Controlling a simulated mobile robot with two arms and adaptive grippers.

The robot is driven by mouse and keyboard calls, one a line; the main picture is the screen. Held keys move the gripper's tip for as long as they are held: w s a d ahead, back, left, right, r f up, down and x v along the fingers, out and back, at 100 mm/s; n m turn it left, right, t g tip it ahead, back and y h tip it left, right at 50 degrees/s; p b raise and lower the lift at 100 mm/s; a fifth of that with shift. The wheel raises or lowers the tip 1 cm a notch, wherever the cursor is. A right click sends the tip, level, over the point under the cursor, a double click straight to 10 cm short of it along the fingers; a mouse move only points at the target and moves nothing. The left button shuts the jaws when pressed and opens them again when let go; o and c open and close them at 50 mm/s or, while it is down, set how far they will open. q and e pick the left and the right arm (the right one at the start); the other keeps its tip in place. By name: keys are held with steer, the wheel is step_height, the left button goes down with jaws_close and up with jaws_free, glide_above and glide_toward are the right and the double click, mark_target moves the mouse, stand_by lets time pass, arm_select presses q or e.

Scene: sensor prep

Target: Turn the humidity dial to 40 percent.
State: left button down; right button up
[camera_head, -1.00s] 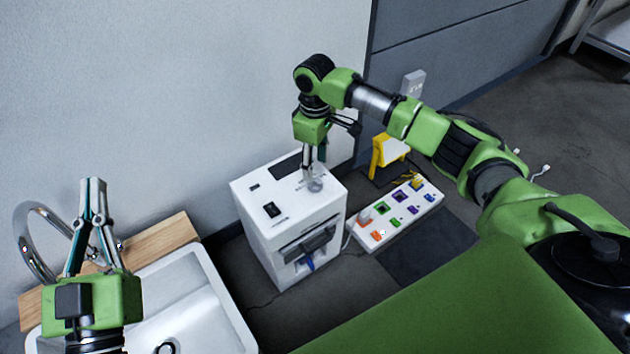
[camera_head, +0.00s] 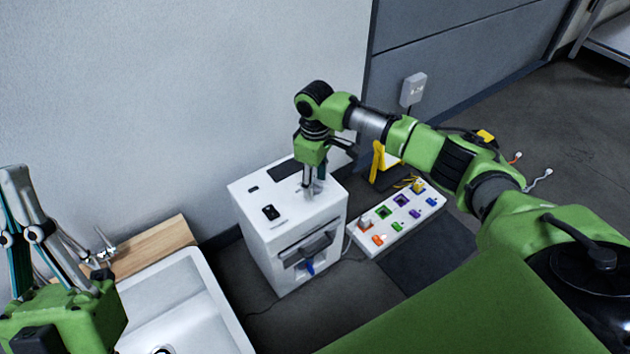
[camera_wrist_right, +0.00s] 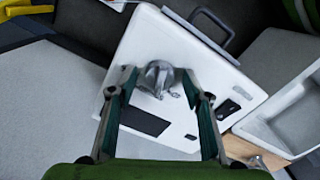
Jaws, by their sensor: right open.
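The humidity dial (camera_wrist_right: 157,77) is a round grey metal knob on the top face of a white box (camera_head: 292,220). In the right wrist view it lies between my right fingertips, with a gap on each side. My right gripper (camera_head: 313,191) is open and points down over the dial; in the head view its fingers hide most of the knob. The dial's percent marks are too small to read. My left gripper (camera_head: 15,172) is at the left edge of the head view, over the sink side, with its fingertips together and nothing in them.
The white box also has a black switch (camera_head: 270,212) on top and a dark front handle. A white sink (camera_head: 215,290) and wooden counter (camera_head: 160,244) stand to the left. A white panel with coloured sockets (camera_head: 400,217) lies to the right. A wall rises behind.

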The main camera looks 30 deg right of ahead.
steer(key=c, duration=1.1)
